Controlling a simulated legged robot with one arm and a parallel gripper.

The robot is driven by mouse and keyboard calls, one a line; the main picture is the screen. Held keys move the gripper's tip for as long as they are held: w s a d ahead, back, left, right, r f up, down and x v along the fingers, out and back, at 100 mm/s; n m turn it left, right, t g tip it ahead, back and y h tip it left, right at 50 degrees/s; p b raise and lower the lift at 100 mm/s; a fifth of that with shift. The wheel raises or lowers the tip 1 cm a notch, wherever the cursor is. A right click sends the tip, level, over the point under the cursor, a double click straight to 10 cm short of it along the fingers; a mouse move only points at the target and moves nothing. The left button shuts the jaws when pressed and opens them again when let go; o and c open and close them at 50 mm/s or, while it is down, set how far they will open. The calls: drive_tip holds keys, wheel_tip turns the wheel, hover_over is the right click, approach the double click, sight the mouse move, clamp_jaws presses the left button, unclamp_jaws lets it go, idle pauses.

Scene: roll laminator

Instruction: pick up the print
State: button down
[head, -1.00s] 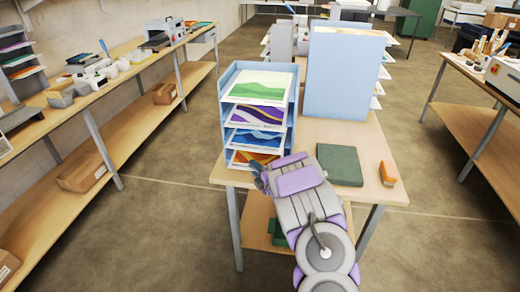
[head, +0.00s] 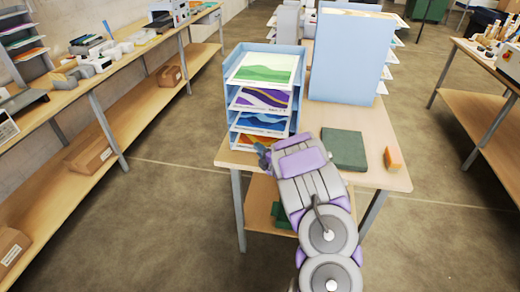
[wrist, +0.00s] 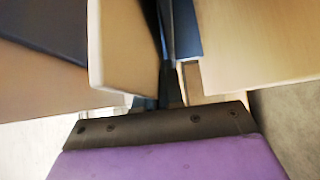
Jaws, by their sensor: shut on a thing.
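A light-blue tray rack (head: 228,78) stands at the table's left front corner with several prints stacked in its tiers. The top print (head: 264,69) is green, with a purple one (head: 262,97) and a blue one (head: 262,121) below. The lowest print (head: 246,141) is orange, and my arm hides part of it. My gripper (head: 264,152) is at the front of that lowest tier, its jaws shut on the orange print's front edge. In the wrist view, the dark jaws (wrist: 168,35) are close together beside a blue strip; the print itself is hard to make out.
A dark green block (head: 344,149) and an orange-and-tan block (head: 393,158) lie on the table (head: 390,120) to the right. A tall light-blue box (head: 348,60) stands behind. Side benches (head: 135,70) leave open floor around the table.

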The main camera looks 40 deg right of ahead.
wheel_tip(320, 180, up, 3)
drive_tip(key=shift+s+a+f+p, duration=0.1)
drive_tip(key=shift+a+f+p, duration=0.1)
drive_tip(key=shift+p, duration=0.1)
drive_tip(key=s+a+p, duration=1.1)
drive_tip(key=a, duration=0.2)
drive_tip(key=shift+s+a, duration=0.15)
drive_tip(key=shift+s, duration=0.1)
drive_tip(key=shift+f, duration=0.2)
